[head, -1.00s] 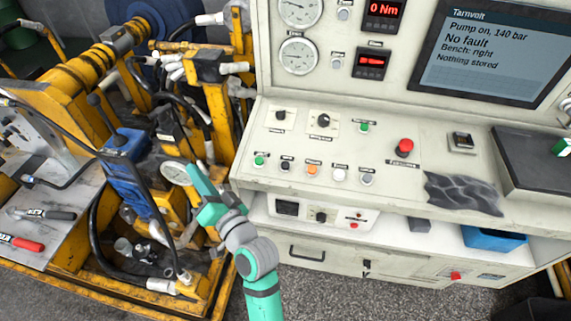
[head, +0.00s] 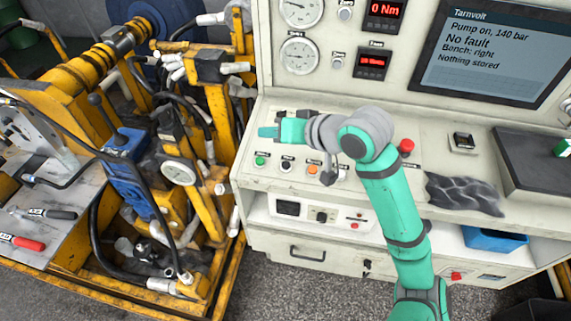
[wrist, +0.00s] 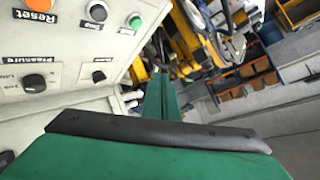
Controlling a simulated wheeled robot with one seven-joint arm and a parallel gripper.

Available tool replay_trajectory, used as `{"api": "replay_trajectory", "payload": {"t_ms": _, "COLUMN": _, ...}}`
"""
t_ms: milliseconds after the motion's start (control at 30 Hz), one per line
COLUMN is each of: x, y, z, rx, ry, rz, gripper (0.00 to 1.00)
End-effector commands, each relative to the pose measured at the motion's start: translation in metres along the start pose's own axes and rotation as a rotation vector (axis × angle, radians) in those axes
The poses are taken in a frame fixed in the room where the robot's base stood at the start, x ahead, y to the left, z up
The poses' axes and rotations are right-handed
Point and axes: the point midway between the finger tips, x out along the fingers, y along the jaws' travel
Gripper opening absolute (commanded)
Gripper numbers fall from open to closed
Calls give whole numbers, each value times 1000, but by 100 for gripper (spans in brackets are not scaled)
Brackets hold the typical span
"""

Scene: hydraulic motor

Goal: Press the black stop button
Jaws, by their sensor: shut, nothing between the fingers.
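The black stop button (head: 287,163) sits in the front row of the sloped panel, between a green button (head: 260,160) and an orange button (head: 313,168). In the wrist view the black button (wrist: 97,11) is at the top, beside the orange button (wrist: 38,4) labelled Reset and the green one (wrist: 135,21). My gripper (head: 265,132) is shut and empty. It points left above the panel, farther back than the button row and not touching the black button. It also shows in the wrist view (wrist: 163,92). My arm hides part of the panel.
A red mushroom button (head: 406,147) is right of my arm. Rotary knobs (wrist: 35,84) are close to my gripper in the wrist view. The instrument wall with gauges (head: 299,56) and the screen (head: 490,50) rises behind. A yellow hydraulic rig (head: 195,260) stands left.

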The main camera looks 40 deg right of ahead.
Motion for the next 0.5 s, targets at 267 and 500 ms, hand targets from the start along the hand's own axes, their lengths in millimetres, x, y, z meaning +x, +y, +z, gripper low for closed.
{"api": "replay_trajectory", "payload": {"t_ms": 267, "x": -30, "y": 32, "z": 9, "rx": 0, "ry": -97, "rz": 119, "gripper": 0}}
{"api": "replay_trajectory", "payload": {"t_ms": 500, "x": -31, "y": 34, "z": 10, "rx": 1, "ry": -103, "rz": 123, "gripper": 0}}
